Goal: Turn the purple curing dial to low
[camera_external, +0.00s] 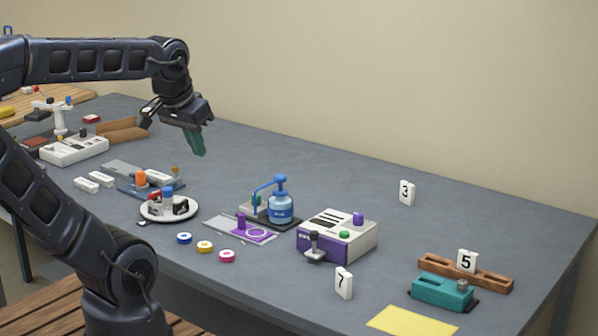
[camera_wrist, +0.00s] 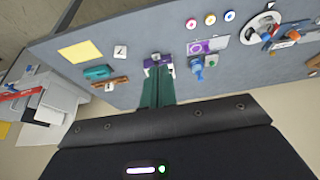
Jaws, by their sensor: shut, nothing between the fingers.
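A white and purple box (camera_external: 336,238) stands right of centre on the bench. The fingers also show in the wrist view (camera_wrist: 157,84).
A white tag 7 (camera_external: 344,282) stands in front, tag 3 (camera_external: 407,193) behind. A teal block (camera_external: 442,291) lies right.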

